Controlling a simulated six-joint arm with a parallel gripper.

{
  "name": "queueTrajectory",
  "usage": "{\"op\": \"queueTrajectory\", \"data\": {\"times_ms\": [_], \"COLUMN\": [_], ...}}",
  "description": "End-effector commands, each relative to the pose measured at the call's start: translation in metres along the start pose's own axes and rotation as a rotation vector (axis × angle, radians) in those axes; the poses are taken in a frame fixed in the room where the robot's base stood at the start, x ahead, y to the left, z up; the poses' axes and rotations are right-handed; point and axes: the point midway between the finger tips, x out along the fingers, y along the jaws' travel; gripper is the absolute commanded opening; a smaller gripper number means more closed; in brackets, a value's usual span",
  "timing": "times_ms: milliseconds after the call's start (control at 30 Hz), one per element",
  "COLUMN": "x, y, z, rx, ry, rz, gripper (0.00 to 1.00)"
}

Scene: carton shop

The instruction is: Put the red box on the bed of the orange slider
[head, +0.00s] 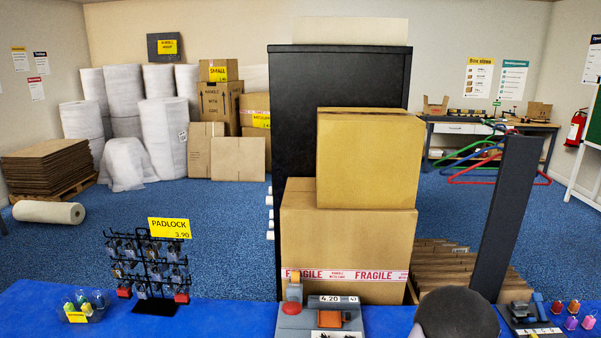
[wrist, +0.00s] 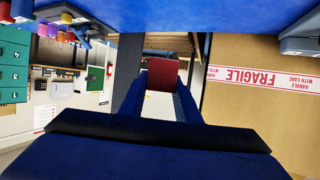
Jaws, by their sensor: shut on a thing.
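The red box (wrist: 163,77) is between the two fingertips of my gripper (wrist: 160,92) in the wrist view. My gripper is shut on it, and the box is clear of the blue table top. Neither the red box nor the gripper can be made out in the head view. A grey unit at the table's front, right of centre, carries an orange square part (head: 330,319), which seems to be the orange slider. Its lower part is cut off by the picture edge, and I cannot tell its bed clearly.
A red knob (head: 291,308) is beside the orange part. Two stacked cartons (head: 350,235) rise behind it. A padlock rack (head: 150,265) stands on the blue table (head: 225,318) to the left. Another small grey unit (head: 522,312) and coloured padlocks (head: 572,322) are at right.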

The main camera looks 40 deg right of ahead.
Motion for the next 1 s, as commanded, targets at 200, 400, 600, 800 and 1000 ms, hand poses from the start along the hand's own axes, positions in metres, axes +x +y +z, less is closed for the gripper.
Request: {"op": "queueTrajectory", "data": {"times_ms": [200,400,600,800,1000], "x": [-0.011,-0.044,-0.101,-0.173,-0.26], "y": [-0.065,-0.148,-0.233,-0.304,-0.358], "z": [0.011,0.043,0.081,0.117,0.153], "rx": [-0.104,-0.235,-0.369,-0.5,-0.626], "ry": [0.0,-0.002,-0.003,-0.004,-0.004], "rz": [-0.258,-0.58,-0.906,-1.216,-1.52], "gripper": [0.0,0.0,0.0,0.0,0.0]}}
